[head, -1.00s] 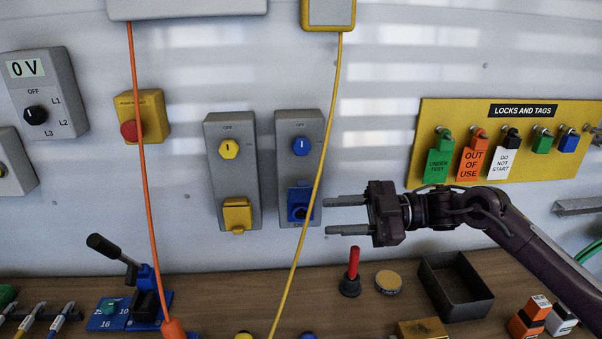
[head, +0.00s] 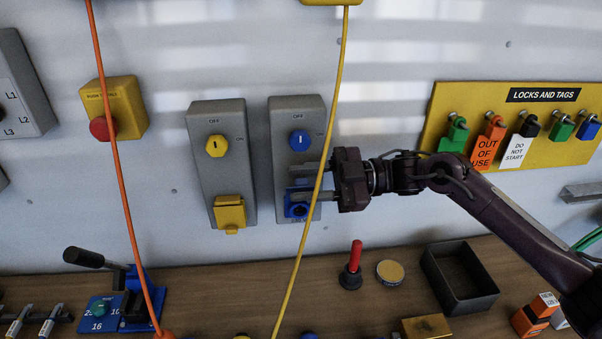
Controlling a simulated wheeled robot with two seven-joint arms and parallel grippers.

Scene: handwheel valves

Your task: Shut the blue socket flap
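The blue socket (head: 296,210) is low on the right-hand grey switch box, and its round face shows, uncovered. Its blue flap stands raised above that face and is mostly hidden behind my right gripper's fingers. My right gripper (head: 293,181) comes in from the right with its two fingers spread, one above the other, in front of the flap area. I cannot tell whether the fingers touch the flap. Nothing shows held in it. My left gripper is not in view.
A yellow cable (head: 318,180) hangs across the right gripper and past the socket. A grey box with a closed yellow socket flap (head: 229,211) is just left. The bench below holds a red-handled lever (head: 355,256) and an open black tray (head: 460,279).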

